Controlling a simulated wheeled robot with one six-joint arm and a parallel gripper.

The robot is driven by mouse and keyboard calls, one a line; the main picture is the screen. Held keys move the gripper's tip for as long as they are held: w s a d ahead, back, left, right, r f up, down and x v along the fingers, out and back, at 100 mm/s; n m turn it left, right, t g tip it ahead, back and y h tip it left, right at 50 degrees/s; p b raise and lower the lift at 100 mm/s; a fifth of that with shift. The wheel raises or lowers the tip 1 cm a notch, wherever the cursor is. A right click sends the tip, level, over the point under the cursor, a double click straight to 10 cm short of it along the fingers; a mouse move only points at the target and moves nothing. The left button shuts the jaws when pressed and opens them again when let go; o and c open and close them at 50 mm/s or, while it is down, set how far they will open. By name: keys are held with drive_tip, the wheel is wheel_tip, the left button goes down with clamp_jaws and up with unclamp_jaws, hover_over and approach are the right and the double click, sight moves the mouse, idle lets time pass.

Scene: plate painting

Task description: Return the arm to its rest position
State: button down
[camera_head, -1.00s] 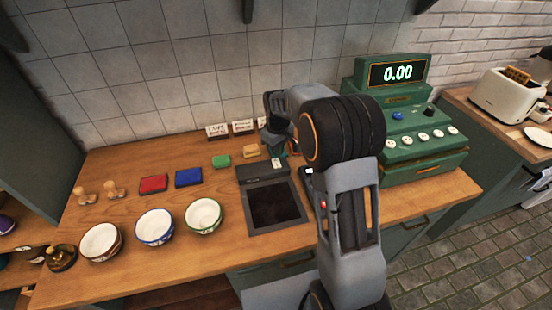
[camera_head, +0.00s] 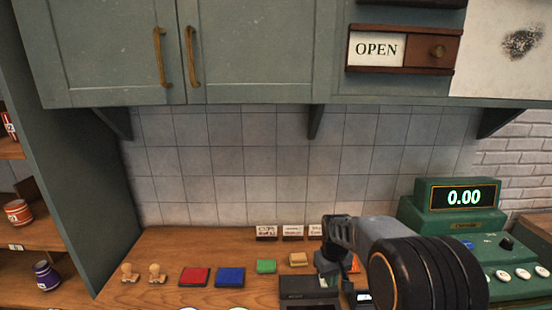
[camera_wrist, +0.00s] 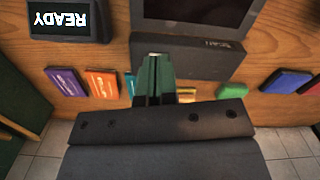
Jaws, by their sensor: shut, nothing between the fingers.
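My gripper (camera_head: 326,266) is over the counter, left of the green cash register, with my dark arm in front of it at the lower right. In the wrist view my gripper (camera_wrist: 155,62) shows its two green fingers together, with nothing held between them. The fingers point toward a dark flat device (camera_wrist: 190,50) on the wooden counter. How high the fingers are above the counter is hard to tell.
The cash register (camera_head: 460,195) reads 0.00. Two wooden stamps (camera_head: 157,273) stand at left. A READY display (camera_wrist: 72,20) and coloured cards (camera_wrist: 102,84) are near my gripper.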

drive_tip(key=s+r+m+t, duration=0.1)
drive_tip(key=s+r+t, duration=0.1)
drive_tip(key=s+r, duration=0.4)
drive_tip(key=s+r+m+t, duration=0.2)
drive_tip(key=s+r, duration=0.3)
drive_tip(key=s, duration=0.8)
drive_tip(key=shift+r+t, duration=0.35)
drive_tip(key=shift+t, duration=0.15)
